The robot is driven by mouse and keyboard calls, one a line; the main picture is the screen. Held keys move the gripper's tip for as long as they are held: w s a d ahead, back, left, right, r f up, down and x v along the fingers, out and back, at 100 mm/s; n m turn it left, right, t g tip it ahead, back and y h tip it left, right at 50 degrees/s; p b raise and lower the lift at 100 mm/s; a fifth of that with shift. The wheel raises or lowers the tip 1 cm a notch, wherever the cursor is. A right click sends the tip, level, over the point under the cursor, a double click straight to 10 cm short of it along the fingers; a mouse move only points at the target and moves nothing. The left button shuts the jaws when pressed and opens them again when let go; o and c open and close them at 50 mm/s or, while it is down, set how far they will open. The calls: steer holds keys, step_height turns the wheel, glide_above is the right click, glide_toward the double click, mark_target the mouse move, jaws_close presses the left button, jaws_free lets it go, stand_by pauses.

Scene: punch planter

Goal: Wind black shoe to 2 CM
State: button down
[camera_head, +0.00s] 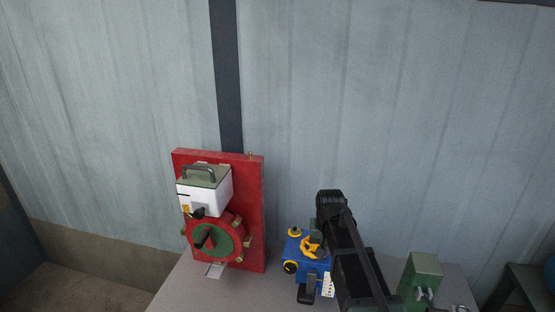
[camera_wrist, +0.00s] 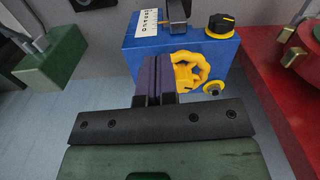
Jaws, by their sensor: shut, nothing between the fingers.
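A blue box (camera_head: 297,262) stands on the table and fills the upper middle of the wrist view (camera_wrist: 140,52). A yellow lobed knob (camera_wrist: 190,72) is on its side nearest my gripper; it also shows in the head view (camera_head: 311,247). My gripper (camera_wrist: 158,78) is shut and empty, its dark fingers just left of the knob and partly covering it. I cannot tell whether they touch. A white scale label (camera_wrist: 152,22) is beside a dark upright piece (camera_wrist: 179,12), seemingly the black shoe, partly cut off. A dark block (camera_head: 306,293) hangs at the box's front in the head view.
A black knob on a yellow base (camera_wrist: 220,25) is on the box. A red panel (camera_head: 252,190) with a white handled box (camera_head: 205,188) and a green-and-red wheel (camera_head: 222,243) stands left. A green block (camera_head: 422,276) stands right.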

steer(key=s+f+n+b, duration=0.1)
steer(key=s+f+b, duration=0.2)
steer(key=s, duration=0.5)
steer(key=s+f+n+b, duration=0.1)
steer(key=s+f+b, duration=0.3)
steer(key=s, duration=0.5)
steer(key=shift+s+f, duration=0.2)
steer(key=shift+f, duration=0.7)
steer(key=shift+r, duration=0.1)
steer(key=w+r+n+p, duration=0.1)
steer(key=w+r+p, duration=0.4)
steer(key=w, duration=0.3)
steer(key=w+r+n+p, duration=0.1)
steer(key=w+r+p, duration=0.4)
steer(key=w, duration=0.3)
steer(key=w+n, duration=0.4)
steer(key=w, duration=0.4)
steer(key=f+b, duration=0.8)
steer(key=shift+s+a, duration=0.2)
steer(key=shift+s, duration=0.05)
